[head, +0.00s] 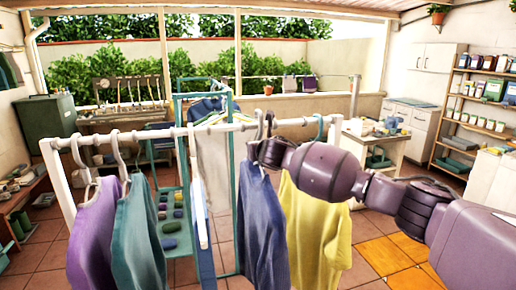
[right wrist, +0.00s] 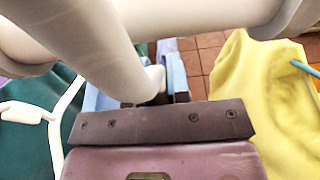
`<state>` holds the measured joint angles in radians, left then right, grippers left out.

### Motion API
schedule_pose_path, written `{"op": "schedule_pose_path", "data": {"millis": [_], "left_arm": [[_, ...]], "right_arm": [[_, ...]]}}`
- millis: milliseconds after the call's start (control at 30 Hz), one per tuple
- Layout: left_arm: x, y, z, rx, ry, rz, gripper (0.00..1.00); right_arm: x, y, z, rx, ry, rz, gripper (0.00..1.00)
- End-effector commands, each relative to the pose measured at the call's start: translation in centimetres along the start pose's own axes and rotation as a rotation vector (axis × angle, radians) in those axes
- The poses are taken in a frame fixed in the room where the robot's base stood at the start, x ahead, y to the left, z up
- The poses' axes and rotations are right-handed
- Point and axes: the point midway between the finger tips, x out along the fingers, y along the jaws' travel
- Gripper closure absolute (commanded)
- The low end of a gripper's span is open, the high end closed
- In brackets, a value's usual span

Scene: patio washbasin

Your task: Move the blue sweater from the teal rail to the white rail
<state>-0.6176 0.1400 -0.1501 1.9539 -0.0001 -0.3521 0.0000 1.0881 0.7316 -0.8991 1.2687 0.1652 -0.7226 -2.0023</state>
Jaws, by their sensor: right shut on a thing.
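The white rail (head: 295,122) runs across the front of the head view, with garments hanging from it. The blue sweater (head: 262,225) hangs below my right gripper (head: 266,151), directly under the white rail. My right gripper is shut at the top of the sweater's hanger, just below the rail; a grey hook shows above it. In the right wrist view, the white rail (right wrist: 85,45) crosses close over the fingers, and the hanger neck lies between them. Whether the hook rests on the rail is unclear. The teal rail (head: 181,150) stands behind, holding dark blue and pale garments. My left gripper is out of view.
On the white rail, purple (head: 93,235) and green (head: 139,235) garments hang at left, and a yellow one (head: 318,228) hangs just right of the blue sweater. A bench (head: 375,140) and shelves (head: 480,110) stand at right. Tiled floor is open at front right.

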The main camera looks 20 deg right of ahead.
Motion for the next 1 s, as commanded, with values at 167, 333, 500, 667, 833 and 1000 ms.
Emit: {"op": "schedule_pose_path", "data": {"millis": [167,333,500,667,833,1000], "left_arm": [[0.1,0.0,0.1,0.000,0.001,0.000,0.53],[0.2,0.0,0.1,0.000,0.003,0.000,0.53],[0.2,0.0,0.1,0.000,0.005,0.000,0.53],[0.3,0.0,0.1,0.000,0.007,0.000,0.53],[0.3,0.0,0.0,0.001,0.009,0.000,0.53],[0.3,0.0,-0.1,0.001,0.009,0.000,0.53]], "right_arm": [[0.1,0.0,-0.4,-0.001,-0.003,0.000,1.00],[0.3,0.0,-1.1,0.000,-0.002,0.001,1.00],[0.5,0.0,-1.8,0.001,-0.002,0.001,1.00],[0.6,0.0,-2.1,0.000,-0.003,0.001,1.00],[0.6,0.0,-2.1,0.000,-0.002,0.001,1.00],[0.6,0.0,-2.1,0.000,-0.002,0.001,0.72]]}}
